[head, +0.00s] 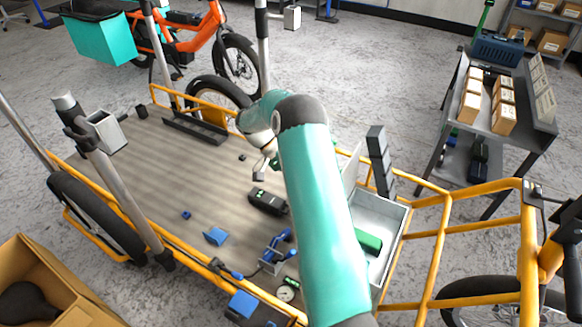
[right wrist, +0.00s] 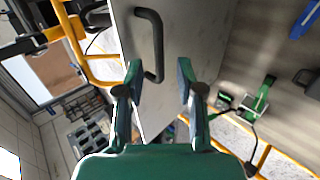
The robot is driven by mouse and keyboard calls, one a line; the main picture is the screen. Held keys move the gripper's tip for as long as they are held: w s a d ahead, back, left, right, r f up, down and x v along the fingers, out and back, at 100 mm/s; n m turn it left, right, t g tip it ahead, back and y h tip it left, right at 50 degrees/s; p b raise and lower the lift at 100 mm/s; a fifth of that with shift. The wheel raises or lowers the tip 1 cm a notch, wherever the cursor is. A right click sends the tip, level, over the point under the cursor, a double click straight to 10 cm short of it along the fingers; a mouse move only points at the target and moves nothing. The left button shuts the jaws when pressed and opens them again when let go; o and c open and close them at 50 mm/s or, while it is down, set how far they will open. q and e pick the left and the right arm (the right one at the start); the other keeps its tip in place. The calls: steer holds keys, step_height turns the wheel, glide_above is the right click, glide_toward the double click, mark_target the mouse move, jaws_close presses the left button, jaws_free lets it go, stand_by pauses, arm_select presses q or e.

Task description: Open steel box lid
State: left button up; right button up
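The steel box (head: 388,211) stands on the cargo bed at the right. Its top is at least partly open, and a green item (head: 368,241) shows inside. A pale panel (head: 352,168), which looks like the lid, stands steeply at its far left edge, partly hidden by my arm. The right wrist view shows a grey panel (right wrist: 190,38) with a black bar handle (right wrist: 157,40). My right gripper (right wrist: 160,72) is open, its fingers apart with the handle's lower end between them; contact cannot be told. The head view shows this gripper (head: 262,168) only partly. My left gripper is not in view.
A black device (head: 267,201), blue clamp (head: 279,246) and small blue parts (head: 215,236) lie on the wooden bed (head: 175,180). Dark stacked blocks (head: 380,160) rise beside the box. Yellow rails (head: 440,235) edge the bed. A cart (head: 500,115) with cartons stands at right.

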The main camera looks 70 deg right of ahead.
steer(key=v, duration=0.7)
steer(key=shift+w, duration=0.15)
steer(key=shift+r, duration=0.15)
